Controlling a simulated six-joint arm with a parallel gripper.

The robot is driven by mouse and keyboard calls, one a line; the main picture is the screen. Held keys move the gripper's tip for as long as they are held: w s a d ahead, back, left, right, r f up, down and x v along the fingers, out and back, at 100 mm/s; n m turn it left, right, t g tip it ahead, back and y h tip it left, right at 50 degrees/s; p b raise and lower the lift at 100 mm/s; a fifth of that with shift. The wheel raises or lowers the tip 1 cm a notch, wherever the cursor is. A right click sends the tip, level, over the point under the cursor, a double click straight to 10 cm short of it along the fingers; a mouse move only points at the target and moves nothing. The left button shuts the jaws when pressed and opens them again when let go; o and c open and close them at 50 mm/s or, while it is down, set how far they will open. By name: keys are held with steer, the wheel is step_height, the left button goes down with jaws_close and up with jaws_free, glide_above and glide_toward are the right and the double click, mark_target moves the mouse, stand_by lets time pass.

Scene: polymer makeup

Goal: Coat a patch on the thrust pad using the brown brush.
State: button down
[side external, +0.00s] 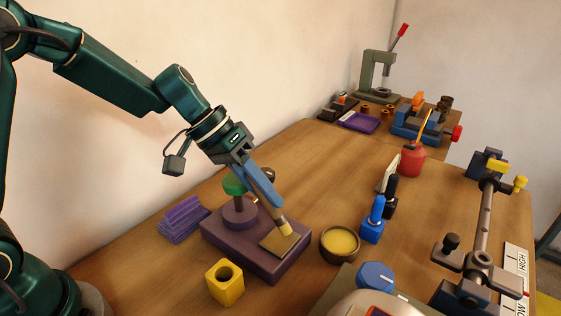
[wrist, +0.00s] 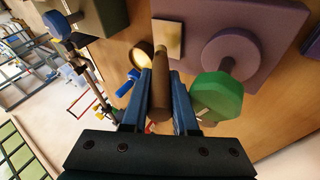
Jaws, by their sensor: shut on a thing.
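My gripper (side external: 268,195) has blue fingers and is shut on the brown brush (side external: 275,214), which slants down and to the right. The wrist view shows my gripper (wrist: 164,88) around the brush's brown handle (wrist: 159,112). The brush's pale lower end is over the tan square pad (side external: 272,246), which I take for the thrust pad, on a purple block (side external: 225,240). I cannot tell whether the bristles touch it. In the wrist view the pad (wrist: 168,32) is beyond the handle, and the bristles are hidden. A round brown pot (side external: 340,243) of yellow paste stands to the right.
A green knob (side external: 234,184) on a post stands close behind the fingers. A yellow holder (side external: 225,282) is in front; purple slabs (side external: 180,219) lie left. Blue (side external: 374,221) and black (side external: 391,196) bottles, a red oil can (side external: 412,160) and a metal-rod fixture (side external: 484,225) stand right.

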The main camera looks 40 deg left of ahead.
steer(key=shift+s+a+t, duration=0.15)
steer(key=shift+s+a, duration=0.15)
steer(key=shift+s, duration=0.5)
steer(key=shift+s+a+t, duration=0.15)
steer(key=shift+s+a, duration=0.15)
steer(key=shift+s, duration=0.5)
steer(key=s, duration=0.4)
steer(key=shift+d+r, duration=0.1)
steer(key=shift+d, duration=0.05)
step_height(320, 180, up, 6)
steer(key=shift+w+r, duration=0.1)
steer(key=shift+r, duration=1.45)
